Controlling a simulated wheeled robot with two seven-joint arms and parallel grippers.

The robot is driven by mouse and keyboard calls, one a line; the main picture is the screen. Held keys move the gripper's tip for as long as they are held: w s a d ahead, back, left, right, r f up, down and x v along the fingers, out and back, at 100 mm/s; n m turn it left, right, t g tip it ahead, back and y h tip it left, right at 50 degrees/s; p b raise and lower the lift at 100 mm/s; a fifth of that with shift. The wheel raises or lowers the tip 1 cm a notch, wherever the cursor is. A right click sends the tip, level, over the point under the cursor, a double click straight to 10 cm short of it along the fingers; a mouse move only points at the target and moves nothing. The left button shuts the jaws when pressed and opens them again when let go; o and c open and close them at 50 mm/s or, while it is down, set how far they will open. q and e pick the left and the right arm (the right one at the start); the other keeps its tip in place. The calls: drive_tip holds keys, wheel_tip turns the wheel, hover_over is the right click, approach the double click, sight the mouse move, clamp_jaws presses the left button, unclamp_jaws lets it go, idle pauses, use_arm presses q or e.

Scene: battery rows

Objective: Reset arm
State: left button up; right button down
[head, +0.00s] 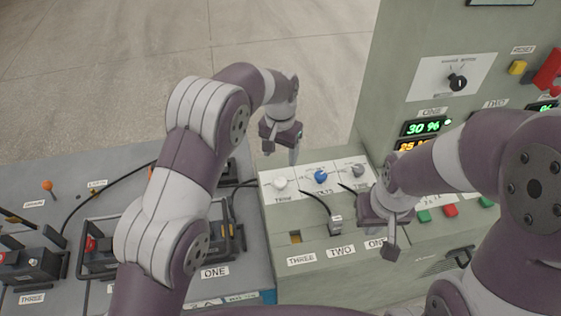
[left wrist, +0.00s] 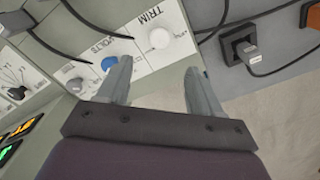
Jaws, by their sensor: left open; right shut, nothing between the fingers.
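My left gripper (head: 281,152) is open and empty, above the back edge of the low green console (head: 335,229). In the left wrist view its two fingers (left wrist: 157,80) are spread apart with nothing between them. A white TRIM knob (left wrist: 159,38) and a blue VOLTS knob (left wrist: 109,63) lie beyond the fingers. My right gripper (head: 391,247) is shut and empty, pointing down over the right part of the console near the label ONE. It hides part of the console front.
A grey bench (head: 110,186) with black battery holders and cables is on the left, partly behind my left arm. A tall green cabinet (head: 390,90) with displays, a dial and buttons stands on the right. Bare floor (head: 120,70) lies behind.

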use_arm(q)
drive_tip(key=shift+w+r, duration=0.1)
drive_tip(key=shift+r, duration=0.4)
drive_tip(key=s+a+r+n, duration=0.2)
drive_tip(key=s+a, duration=0.7)
drive_tip(key=s, duration=0.2)
drive_tip(key=s+a+r+n+t, duration=0.1)
drive_tip(key=s+a+r+n, duration=0.2)
drive_tip(key=s+a, duration=0.6)
drive_tip(key=s, duration=0.3)
drive_tip(key=shift+s+a, duration=0.25)
drive_tip(key=shift+s, duration=0.1)
